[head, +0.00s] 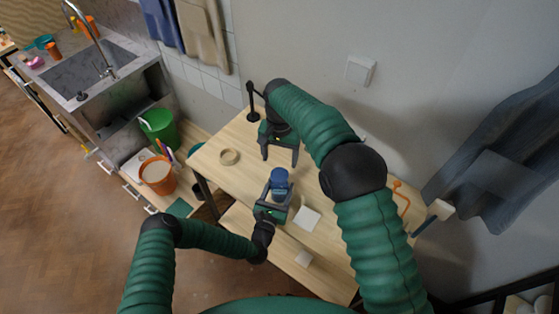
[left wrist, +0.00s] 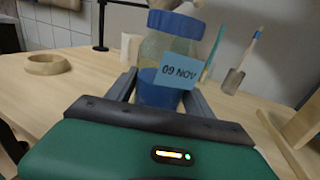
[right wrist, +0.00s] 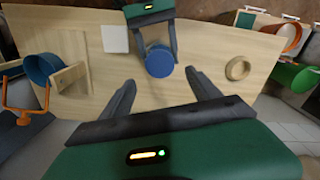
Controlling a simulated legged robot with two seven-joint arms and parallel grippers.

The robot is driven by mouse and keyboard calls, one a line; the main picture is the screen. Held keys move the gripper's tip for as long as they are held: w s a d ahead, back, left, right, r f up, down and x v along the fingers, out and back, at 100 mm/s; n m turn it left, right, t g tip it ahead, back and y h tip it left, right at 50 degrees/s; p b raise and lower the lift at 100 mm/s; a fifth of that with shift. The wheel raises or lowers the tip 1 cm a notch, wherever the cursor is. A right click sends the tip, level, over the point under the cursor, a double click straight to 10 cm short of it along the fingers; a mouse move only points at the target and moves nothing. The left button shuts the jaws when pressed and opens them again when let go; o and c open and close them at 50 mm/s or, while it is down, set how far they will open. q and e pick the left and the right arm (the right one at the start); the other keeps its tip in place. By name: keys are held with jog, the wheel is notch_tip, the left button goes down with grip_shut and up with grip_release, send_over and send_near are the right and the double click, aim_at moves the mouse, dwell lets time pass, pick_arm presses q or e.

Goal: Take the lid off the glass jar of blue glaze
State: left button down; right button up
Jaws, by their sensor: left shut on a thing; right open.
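The glass jar (left wrist: 157,92) stands upright on the wooden table, blue glaze in its lower part and a pale blue label reading "09 NOV" on its side. Its blue lid (right wrist: 159,61) is on top; the lid also shows in the head view (head: 279,175). My left gripper (head: 277,198) is shut on the jar, one finger on either side of the glass. My right gripper (right wrist: 160,84) is open and empty. In the right wrist view its fingers point toward the lid, with a gap to it; in the head view (head: 280,158) it is just beyond the jar.
A tan ring (head: 229,157) lies to the left on the table (head: 233,184). A white square (head: 307,219) lies right of the jar. An orange hooked stand (head: 402,199) and a brush (head: 436,212) are at the right. Buckets (head: 157,179) and a sink stand at left.

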aim_at(279, 174)
jog(key=m, duration=1.2)
jog(key=shift+m, duration=0.4)
jog(key=m, duration=0.9)
jog(key=shift+f, duration=0.1)
notch_tip(279, 174, down, 8)
jog(key=shift+r, duration=0.1)
jog(key=shift+c, duration=0.4)
